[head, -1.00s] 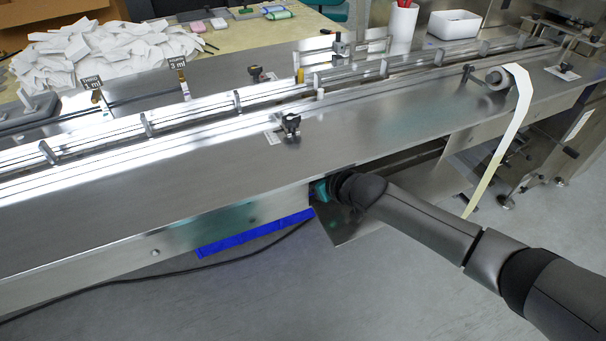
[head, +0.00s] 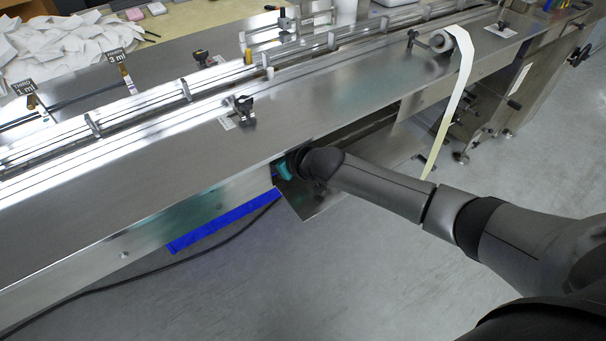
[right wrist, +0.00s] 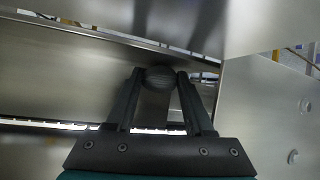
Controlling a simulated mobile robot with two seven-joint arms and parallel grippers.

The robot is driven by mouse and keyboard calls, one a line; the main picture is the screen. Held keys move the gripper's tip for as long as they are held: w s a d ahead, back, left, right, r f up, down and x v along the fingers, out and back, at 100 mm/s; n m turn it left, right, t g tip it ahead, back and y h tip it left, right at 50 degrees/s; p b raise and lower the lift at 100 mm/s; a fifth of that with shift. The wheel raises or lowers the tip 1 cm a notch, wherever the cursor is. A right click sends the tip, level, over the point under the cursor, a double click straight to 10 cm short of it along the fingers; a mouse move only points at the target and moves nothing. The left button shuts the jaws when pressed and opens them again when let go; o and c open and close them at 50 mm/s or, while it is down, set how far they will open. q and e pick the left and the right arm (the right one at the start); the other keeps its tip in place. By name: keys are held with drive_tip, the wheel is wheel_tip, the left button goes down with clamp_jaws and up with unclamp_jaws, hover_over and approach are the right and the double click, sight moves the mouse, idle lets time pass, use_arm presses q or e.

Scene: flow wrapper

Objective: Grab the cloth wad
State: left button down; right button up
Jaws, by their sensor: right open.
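In the right wrist view my right gripper (right wrist: 158,82) is open, its two dark fingers pointing away from the camera. A dark grey, rounded, ridged lump, which looks like the cloth wad (right wrist: 160,76), sits between the fingertips. I cannot tell whether the fingers touch it. In the head view my right arm comes in from the right and reaches under the front edge of the machine. The gripper itself is hidden there, with only a bit of teal at the wrist showing. The wad does not show in the head view. My left gripper is not in view.
The long steel machine deck (head: 170,170) lies above my right arm. A lower metal plate (head: 310,200) and a blue strip (head: 222,222) are near the wrist. Steel panels (right wrist: 270,110) close in around the gripper. A paper web (head: 452,100) hangs at right.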

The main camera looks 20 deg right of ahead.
sight(307, 193)
drive_tip(key=shift+s+a+r+p, duration=0.25)
drive_tip(key=shift+s+p, duration=0.2)
drive_tip(key=shift+p, duration=0.15)
drive_tip(key=s, duration=0.1)
drive_tip(key=s+d, duration=0.1)
drive_tip(key=s+p, duration=0.1)
drive_tip(key=shift+s+d, duration=0.15)
drive_tip(key=shift+d, duration=0.1)
drive_tip(key=s+d, duration=0.1)
drive_tip(key=s, duration=0.1)
drive_tip(key=s+d+p, duration=0.1)
drive_tip(key=s, duration=0.1)
drive_tip(key=s+d+p, duration=0.1)
drive_tip(key=s, duration=0.1)
drive_tip(key=shift+s+d+r, duration=0.1)
drive_tip(key=shift+s+d, duration=0.2)
drive_tip(key=shift+s, duration=0.05)
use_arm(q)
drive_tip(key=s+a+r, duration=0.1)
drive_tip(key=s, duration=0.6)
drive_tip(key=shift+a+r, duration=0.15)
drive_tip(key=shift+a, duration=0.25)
use_arm(e)
drive_tip(key=shift+s+d, duration=0.4)
drive_tip(key=shift+s, duration=0.05)
